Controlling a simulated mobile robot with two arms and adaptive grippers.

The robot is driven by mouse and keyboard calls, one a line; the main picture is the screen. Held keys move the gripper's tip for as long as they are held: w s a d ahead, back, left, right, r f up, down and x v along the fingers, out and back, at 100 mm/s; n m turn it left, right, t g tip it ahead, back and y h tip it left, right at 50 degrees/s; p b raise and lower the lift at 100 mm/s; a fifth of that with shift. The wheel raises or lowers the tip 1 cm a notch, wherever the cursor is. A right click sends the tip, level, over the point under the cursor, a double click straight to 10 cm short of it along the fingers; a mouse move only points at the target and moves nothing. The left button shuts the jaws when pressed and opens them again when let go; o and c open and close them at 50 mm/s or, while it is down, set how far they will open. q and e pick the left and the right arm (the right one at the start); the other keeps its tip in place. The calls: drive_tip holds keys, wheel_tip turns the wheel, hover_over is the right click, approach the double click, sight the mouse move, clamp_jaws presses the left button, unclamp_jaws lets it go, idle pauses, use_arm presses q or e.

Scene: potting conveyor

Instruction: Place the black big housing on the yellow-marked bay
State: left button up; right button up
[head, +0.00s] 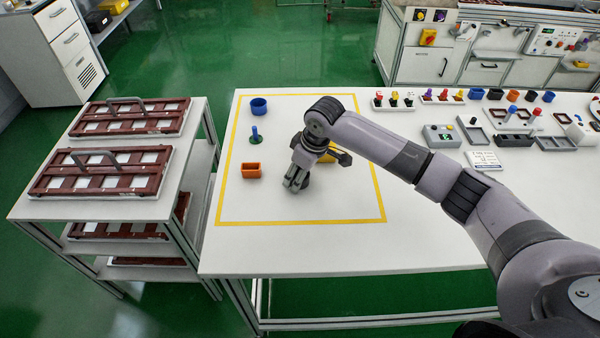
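The yellow-marked bay is a yellow tape outline (300,222) on the left part of the white table. My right gripper (296,187) points down inside this outline, right of an orange rectangular housing (251,171). I cannot tell how far apart its fingers are, and no held part shows. A yellow piece (327,156) is partly hidden behind my wrist. I cannot tell which is the big housing. My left gripper is not in view.
A blue round housing (259,106) and a blue-green peg part (256,136) stand in the outline's left side. Its front is clear. Coloured parts, trays and a grey box (441,136) crowd the table's right. A rack with brown frames (100,170) stands left.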

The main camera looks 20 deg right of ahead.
drive_tip(key=shift+o, duration=1.3)
drive_tip(key=v, duration=1.2)
drive_tip(key=shift+b, duration=0.45)
